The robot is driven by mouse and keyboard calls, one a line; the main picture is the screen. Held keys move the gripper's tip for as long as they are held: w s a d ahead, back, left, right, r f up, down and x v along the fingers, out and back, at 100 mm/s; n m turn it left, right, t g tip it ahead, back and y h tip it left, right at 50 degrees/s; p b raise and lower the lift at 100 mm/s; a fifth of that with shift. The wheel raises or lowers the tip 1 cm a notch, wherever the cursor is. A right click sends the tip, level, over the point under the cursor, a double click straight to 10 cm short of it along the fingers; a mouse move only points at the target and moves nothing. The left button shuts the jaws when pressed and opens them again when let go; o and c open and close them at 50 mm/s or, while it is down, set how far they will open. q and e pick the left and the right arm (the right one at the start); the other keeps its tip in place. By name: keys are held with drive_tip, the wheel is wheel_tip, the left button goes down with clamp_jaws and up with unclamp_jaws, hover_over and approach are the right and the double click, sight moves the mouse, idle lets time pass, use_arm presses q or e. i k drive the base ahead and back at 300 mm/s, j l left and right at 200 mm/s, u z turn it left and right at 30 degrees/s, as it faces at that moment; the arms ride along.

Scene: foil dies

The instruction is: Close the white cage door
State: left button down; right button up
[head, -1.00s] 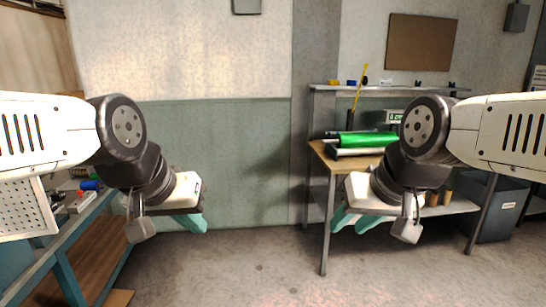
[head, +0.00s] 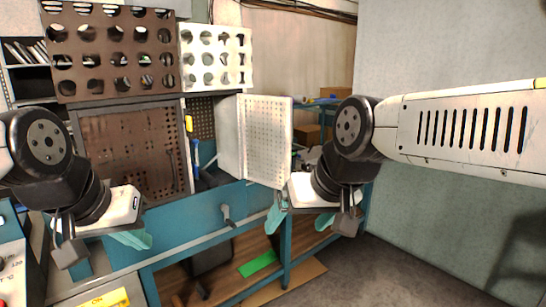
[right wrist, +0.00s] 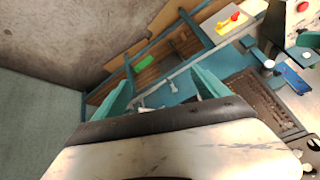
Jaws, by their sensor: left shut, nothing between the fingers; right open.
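The white cage door (head: 267,140) is a perforated panel in the head view, right of the middle of the teal bench. It stands open, swung out from the dark opening (head: 203,118) beside it. My right gripper (head: 300,218) is open and empty, appearing just below the door's lower right corner; I cannot tell its depth from the door. Its spread teal fingers also show in the right wrist view (right wrist: 163,92), where I cannot make out the door. My left gripper (head: 137,239) is shut and empty, below the brown perforated door.
A brown perforated door (head: 130,152) covers the bay at left. Above are a brown panel (head: 112,52) and a white panel (head: 216,57) with large holes. A yellow-handled tool (head: 190,125) is in the opening. A handle (head: 228,215) juts from the bench front. Floor at lower right is clear.

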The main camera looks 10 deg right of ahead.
sight(286, 111)
drive_tip(key=i+l+u, duration=0.15)
drive_tip(key=l+u, duration=0.15)
drive_tip(key=i+l+u, duration=0.15)
drive_tip(key=l+u, duration=0.15)
drive_tip(key=i+l+u, duration=0.1)
drive_tip(key=l+u, duration=0.5)
drive_tip(key=i+l+u, duration=0.1)
drive_tip(key=l+u, duration=0.25)
drive_tip(key=l, duration=1.15)
drive_tip(key=k+l+u, duration=0.1)
drive_tip(key=l+u, duration=0.25)
drive_tip(key=l, duration=1.1)
drive_tip(key=k+z, duration=0.2)
drive_tip(key=z, duration=0.15)
drive_tip(key=k+j+z, duration=0.1)
drive_tip(key=z, duration=0.2)
drive_tip(key=k+z, duration=0.25)
